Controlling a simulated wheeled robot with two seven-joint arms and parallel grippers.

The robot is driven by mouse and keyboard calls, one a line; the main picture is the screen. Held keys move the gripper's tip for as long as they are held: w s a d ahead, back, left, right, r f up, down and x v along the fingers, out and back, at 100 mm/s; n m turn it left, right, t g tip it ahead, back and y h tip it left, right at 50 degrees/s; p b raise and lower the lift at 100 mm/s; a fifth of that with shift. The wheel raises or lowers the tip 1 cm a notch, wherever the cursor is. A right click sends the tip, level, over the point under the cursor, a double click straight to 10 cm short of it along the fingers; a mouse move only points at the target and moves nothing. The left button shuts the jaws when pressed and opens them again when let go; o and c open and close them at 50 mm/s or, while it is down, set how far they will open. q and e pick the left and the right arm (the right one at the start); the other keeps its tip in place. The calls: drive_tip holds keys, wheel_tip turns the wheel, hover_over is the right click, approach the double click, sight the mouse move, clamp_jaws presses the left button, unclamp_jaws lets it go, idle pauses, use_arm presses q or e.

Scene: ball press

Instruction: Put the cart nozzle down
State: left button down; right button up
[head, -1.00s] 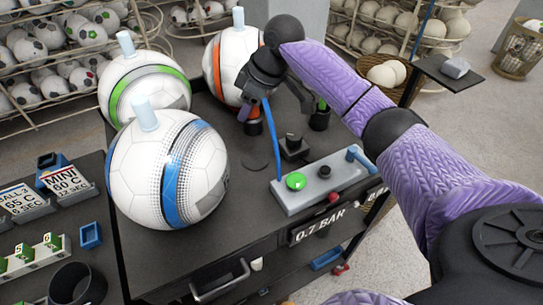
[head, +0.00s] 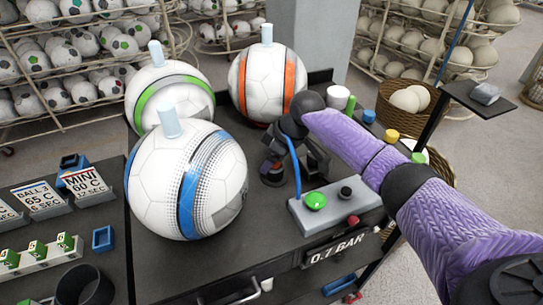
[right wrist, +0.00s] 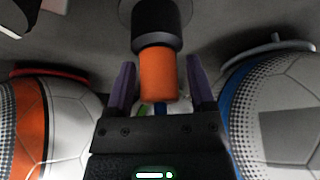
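The cart nozzle shows in the right wrist view as an orange cylinder (right wrist: 158,76) with a black collar above it in the picture. My right gripper (right wrist: 161,70) has one purple finger on each side of it. A gap shows at the right finger and only a very thin one at the left. In the head view my right gripper (head: 270,172) is low over the cart top (head: 262,225), between the blue-striped ball and the control box. There the nozzle is hidden by the gripper, and a blue hose (head: 295,165) runs beside it. My left gripper is not in view.
A blue-striped ball (head: 187,185) is close on the left; green-striped (head: 170,95) and orange-striped (head: 268,85) balls stand behind. The control box (head: 335,208) with a green button is just right of the gripper. A small dark stand (head: 318,160) is behind it.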

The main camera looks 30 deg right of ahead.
drive_tip(key=shift+r, duration=0.3)
drive_tip(key=p+v, duration=0.2)
drive_tip(key=v, duration=0.9)
drive_tip(key=shift+s+d+r, duration=0.15)
drive_tip(key=shift+r, duration=0.15)
